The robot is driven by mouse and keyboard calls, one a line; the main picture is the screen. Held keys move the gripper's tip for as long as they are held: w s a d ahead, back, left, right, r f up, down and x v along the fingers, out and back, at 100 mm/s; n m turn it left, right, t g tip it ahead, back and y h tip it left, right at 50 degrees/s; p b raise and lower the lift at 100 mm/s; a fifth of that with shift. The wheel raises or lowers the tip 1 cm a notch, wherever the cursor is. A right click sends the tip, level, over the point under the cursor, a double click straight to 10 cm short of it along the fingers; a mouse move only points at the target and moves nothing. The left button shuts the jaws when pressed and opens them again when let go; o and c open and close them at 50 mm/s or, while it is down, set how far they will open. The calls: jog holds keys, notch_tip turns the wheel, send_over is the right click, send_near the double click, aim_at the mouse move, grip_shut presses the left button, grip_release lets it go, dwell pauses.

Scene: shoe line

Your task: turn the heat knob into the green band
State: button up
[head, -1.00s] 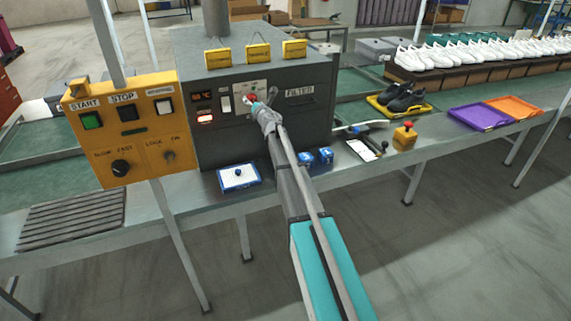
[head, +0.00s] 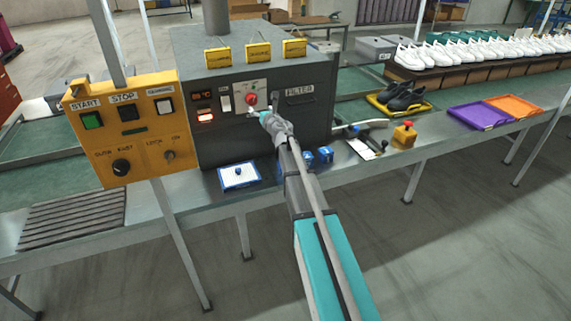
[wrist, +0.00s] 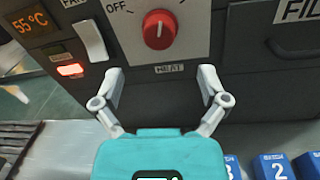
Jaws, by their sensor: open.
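The red heat knob (wrist: 160,29) sits on a white dial plate (wrist: 193,36) on the front of the grey machine. A white line on the knob runs roughly up and down. "OFF" is printed left of the knob and a HEAT label sits below. The plate's top is cut off in the wrist view, and I cannot make out a green band. The knob also shows in the head view (head: 251,99). My gripper (wrist: 161,78) is open and empty. Its fingers are apart from the knob, just below it in the wrist view. In the head view my gripper (head: 259,114) is below the knob.
A white fan switch (wrist: 91,40) is left of the dial. The filter drawer handle (wrist: 291,49) is at right. Blue numbered blocks (wrist: 273,166) stand on the bench below.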

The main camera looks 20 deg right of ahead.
jog(key=s+d+m+g+h+p, duration=0.1)
jog(key=s+d+m+h, duration=0.1)
jog(key=s+m+h, duration=0.35)
jog(key=s+d+m+g+h, duration=0.1)
jog(key=s+d+m+h, duration=0.1)
jog(key=s+m, duration=0.6)
jog(key=s+a+f+m+g+p, duration=0.1)
jog(key=s+a+f+m+g, duration=0.2)
jog(key=s+f+m+g, duration=0.5)
jog(key=shift+s+f+m+p, duration=0.4)
jog(key=shift+s+f+m, duration=0.2)
jog(key=shift+m, duration=2.35)
jog(key=shift+a, duration=0.1)
